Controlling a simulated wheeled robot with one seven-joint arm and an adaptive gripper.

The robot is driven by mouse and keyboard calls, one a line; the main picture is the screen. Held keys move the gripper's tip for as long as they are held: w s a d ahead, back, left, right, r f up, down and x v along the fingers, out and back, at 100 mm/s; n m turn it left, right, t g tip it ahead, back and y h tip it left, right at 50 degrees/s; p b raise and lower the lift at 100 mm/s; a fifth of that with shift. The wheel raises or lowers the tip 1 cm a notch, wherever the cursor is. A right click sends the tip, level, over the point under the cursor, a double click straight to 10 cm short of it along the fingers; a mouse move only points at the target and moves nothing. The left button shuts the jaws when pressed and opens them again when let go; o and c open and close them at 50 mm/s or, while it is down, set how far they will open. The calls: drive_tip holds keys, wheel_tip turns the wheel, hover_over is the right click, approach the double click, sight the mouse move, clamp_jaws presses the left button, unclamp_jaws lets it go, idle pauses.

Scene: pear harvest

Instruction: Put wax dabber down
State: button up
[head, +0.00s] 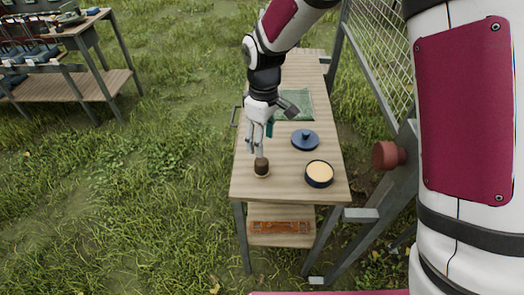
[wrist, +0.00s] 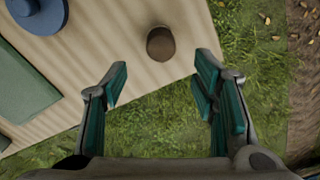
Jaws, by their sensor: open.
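The wax dabber (head: 261,167), brown with a pale base, stands upright on the wooden table near its left front edge. In the wrist view the dabber (wrist: 160,44) is seen from above as a brown round top close to the table edge. My gripper (head: 256,148) is above and just behind the dabber in the head view. In the wrist view my gripper (wrist: 160,78) is open, with nothing between its green finger pads. The dabber lies beyond the fingertips, apart from them.
The table (head: 240,188) has a lower shelf. A mesh-sided frame (head: 375,55) stands to the right; grass surrounds the table.

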drive_tip(key=shift+r, duration=1.1)
drive_tip(key=s+d+r+m+t, duration=0.3)
drive_tip(key=s+d+r+m, duration=0.35)
drive_tip(key=d+r, duration=0.7)
drive_tip(key=s+d+r+m+t, duration=0.1)
drive_tip(key=s+d+r+m, duration=0.1)
drive_tip(key=s, duration=0.6)
drive_tip(key=s+d+r+m+t, duration=0.1)
drive_tip(key=s+d+r+m, duration=0.2)
drive_tip(key=s, duration=0.6)
drive_tip(key=shift+d+r, duration=0.55)
drive_tip(key=shift+d, duration=0.2)
drive_tip(key=shift+o, duration=0.6)
drive_tip(key=shift+m, duration=0.25)
